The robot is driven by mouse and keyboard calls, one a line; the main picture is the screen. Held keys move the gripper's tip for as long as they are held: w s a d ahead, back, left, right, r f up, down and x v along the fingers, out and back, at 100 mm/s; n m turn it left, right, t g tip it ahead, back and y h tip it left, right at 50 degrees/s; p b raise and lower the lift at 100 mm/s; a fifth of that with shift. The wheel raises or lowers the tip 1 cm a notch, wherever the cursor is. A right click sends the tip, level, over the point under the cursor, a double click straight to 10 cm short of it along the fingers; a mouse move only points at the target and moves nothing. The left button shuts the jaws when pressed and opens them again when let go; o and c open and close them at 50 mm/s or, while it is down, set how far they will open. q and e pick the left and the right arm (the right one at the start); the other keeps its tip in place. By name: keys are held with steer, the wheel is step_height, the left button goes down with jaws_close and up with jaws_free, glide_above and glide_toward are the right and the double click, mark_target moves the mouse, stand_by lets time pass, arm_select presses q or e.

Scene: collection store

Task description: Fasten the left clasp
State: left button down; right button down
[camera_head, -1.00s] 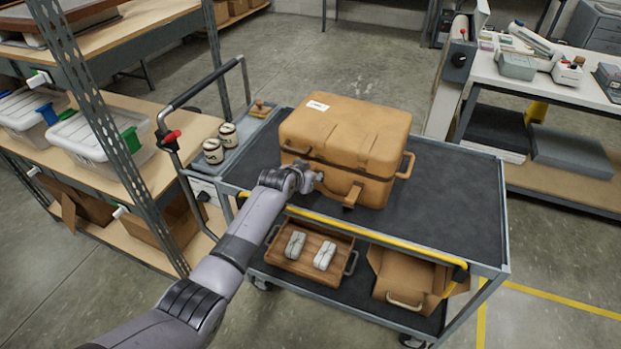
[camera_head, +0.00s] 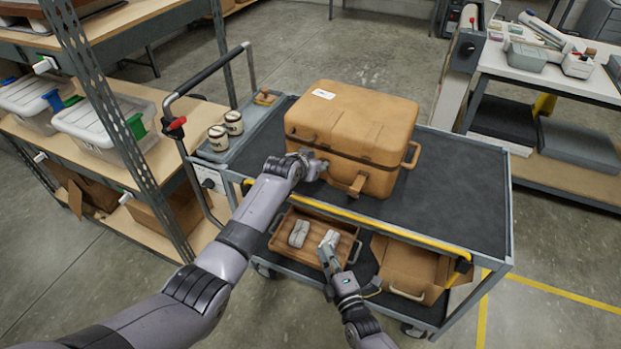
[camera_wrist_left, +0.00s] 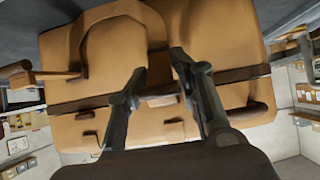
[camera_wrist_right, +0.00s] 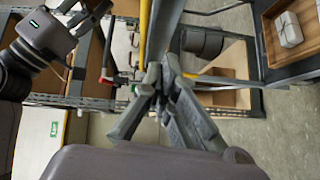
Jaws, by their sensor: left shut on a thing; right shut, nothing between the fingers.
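The tan case (camera_head: 350,120) stands closed on the cart's top, with a dark seam between lid and body. My left gripper (camera_head: 318,168) is at the left part of its front and hides the left clasp in the head view. In the left wrist view its fingers (camera_wrist_left: 152,75) are shut on a tan piece, the left clasp (camera_wrist_left: 159,78), at the dark seam. The right clasp (camera_head: 357,185) shows on the case front. My right gripper (camera_head: 328,242) is shut and empty, low in front of the cart; its closed fingertips show in the right wrist view (camera_wrist_right: 165,75).
The grey cart (camera_head: 460,210) has free room right of the case. Its yellow front rail (camera_head: 350,214) lies below the case. A wooden tray (camera_head: 285,247) with pale bundles and a brown box (camera_head: 405,262) are on the lower shelf. Two cups (camera_head: 226,130) stand at left.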

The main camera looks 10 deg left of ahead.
steer(key=w+a+r+n+t+y, duration=0.1)
steer(key=w+a+r+n+t, duration=0.15)
steer(key=r, duration=0.75)
steer(key=shift+n, duration=0.45)
steer(key=shift+w+d+x, duration=0.15)
steer(key=shift+d+x, duration=0.15)
steer(key=shift+x, duration=1.85)
steer(key=shift+w+d+x, duration=0.15)
steer(key=shift+d+x, duration=0.2)
steer(key=shift+x, duration=1.8)
steer(key=shift+w+d+x, duration=0.15)
steer(key=shift+d+x, duration=0.15)
steer(key=shift+x, duration=1.85)
steer(key=shift+w, duration=0.1)
